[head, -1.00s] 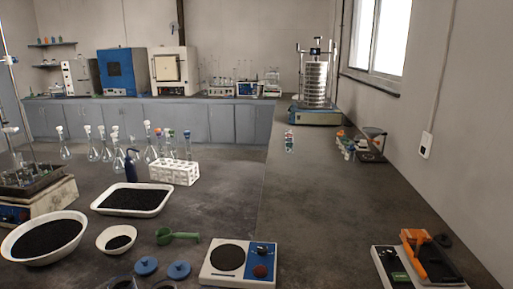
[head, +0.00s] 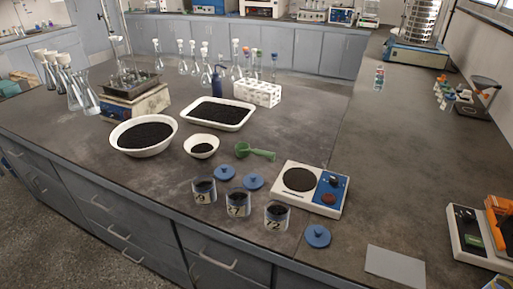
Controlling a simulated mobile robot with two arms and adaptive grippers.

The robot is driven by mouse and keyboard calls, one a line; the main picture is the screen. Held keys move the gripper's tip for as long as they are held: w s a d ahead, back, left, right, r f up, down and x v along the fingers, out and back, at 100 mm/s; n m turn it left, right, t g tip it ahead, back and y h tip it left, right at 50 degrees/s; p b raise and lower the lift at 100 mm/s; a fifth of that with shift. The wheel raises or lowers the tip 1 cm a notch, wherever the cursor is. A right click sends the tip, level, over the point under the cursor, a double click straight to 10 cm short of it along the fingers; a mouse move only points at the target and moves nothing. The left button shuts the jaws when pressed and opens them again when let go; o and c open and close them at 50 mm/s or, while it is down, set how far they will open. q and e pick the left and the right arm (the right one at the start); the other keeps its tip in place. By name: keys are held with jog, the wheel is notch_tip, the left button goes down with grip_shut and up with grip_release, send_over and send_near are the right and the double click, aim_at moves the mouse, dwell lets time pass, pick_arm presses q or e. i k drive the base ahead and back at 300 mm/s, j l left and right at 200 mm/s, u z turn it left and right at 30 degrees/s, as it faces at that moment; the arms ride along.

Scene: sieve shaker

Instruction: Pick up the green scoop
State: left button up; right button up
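The green scoop (head: 255,152) lies on the dark bench top in the head view. Its round bowl is at the left and its handle points right. It lies right of a small white bowl (head: 201,146) of dark grains and behind the white hot plate with a round dark disc (head: 300,180). Nothing covers the scoop. Neither of my grippers shows in the head view.
Jars of dark grains (head: 239,204) and blue lids (head: 317,236) lie near the front edge. A larger bowl (head: 171,144), a white tray (head: 248,123) and a white tube rack (head: 277,95) stand behind. The bench right of the hot plate is mostly clear.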

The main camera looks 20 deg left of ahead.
aim_at(255, 153)
jog(key=u, duration=1.45)
jog(key=i+j+z, duration=0.15)
jog(key=i+z, duration=0.15)
jog(key=z, duration=0.15)
jog(key=i+j+z, duration=0.25)
jog(key=z, duration=0.15)
